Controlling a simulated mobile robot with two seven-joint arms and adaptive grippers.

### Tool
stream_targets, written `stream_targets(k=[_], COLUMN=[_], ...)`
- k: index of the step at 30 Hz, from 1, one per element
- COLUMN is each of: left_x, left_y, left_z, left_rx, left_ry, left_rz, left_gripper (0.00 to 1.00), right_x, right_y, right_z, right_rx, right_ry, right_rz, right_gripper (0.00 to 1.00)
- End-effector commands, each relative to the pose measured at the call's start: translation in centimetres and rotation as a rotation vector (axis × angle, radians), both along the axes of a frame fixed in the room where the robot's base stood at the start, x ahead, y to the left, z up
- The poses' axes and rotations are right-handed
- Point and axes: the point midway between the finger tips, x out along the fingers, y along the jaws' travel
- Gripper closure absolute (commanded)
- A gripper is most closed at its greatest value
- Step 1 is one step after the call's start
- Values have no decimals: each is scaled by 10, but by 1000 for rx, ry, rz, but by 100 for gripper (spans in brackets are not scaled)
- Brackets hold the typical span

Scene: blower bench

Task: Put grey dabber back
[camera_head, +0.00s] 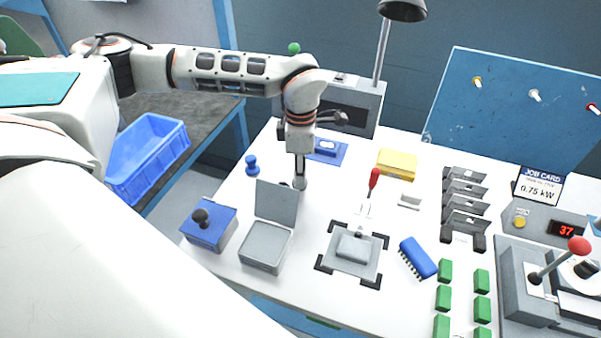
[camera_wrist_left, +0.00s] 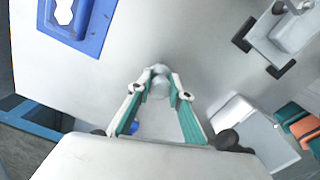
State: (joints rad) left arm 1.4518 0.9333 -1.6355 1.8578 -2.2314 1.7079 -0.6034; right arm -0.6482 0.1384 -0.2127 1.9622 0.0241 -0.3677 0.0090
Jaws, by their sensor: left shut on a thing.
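My left gripper (camera_head: 300,170) points down behind the raised lid of a grey tin (camera_head: 265,247). It is shut on the grey dabber (camera_head: 300,184), a small rounded grey piece at its fingertips. In the left wrist view the fingers (camera_wrist_left: 158,82) close around the pale grey dabber (camera_wrist_left: 158,90). I cannot tell whether the dabber touches the bench. A blue dabber (camera_head: 252,168) stands upright to the left of the gripper. My right gripper is not in view.
A blue block with a dark knob (camera_head: 208,231) stands left of the tin. A blue mat (camera_head: 341,158) lies behind the gripper. A fixture with a red-handled lever (camera_head: 374,178) stands to the right. A blue crate (camera_head: 148,160) is on the side table.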

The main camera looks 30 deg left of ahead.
Motion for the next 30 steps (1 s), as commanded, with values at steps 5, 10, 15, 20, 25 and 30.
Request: stream_targets(k=[5,10,15,20,25,30], left_x=[0,0,0,0,1,1], left_y=[0,0,0,0,0,0], left_z=[0,-2,-2,-1,13,46], left_rx=[0,0,0,0,0,0], left_ry=[0,0,0,0,-4,-5], left_rz=[0,0,0,0,1,0], left_gripper=[100,64,64,64,64,64], right_x=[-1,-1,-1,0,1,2], right_y=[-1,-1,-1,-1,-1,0], right_z=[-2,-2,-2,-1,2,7], right_rx=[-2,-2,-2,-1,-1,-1], right_ry=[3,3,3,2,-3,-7], right_rz=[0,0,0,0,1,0], right_gripper=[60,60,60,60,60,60])
